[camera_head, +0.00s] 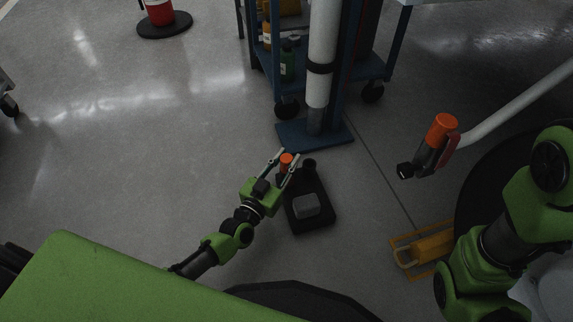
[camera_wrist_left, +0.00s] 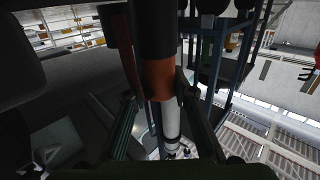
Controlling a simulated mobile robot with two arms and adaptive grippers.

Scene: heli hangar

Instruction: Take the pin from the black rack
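The pin, with an orange top (camera_head: 286,159), stands near the far left corner of the black rack (camera_head: 322,216) on the floor. My left gripper (camera_head: 289,155) is at the pin, with one finger on each side of it. In the left wrist view the pin's orange band (camera_wrist_left: 158,78) and dark end fill the space between the fingertips. The fingertips look very close to the band, but I cannot tell whether they press on it. The pin's lower end is hidden. My right arm is at the right edge, and its gripper is not in view.
A blue cart (camera_head: 372,70) with bottles and a white post (camera_head: 322,60) on a blue base stand just beyond the rack. A pale bar with an orange-and-black end (camera_head: 440,130) and a yellow frame (camera_head: 430,246) are at the right.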

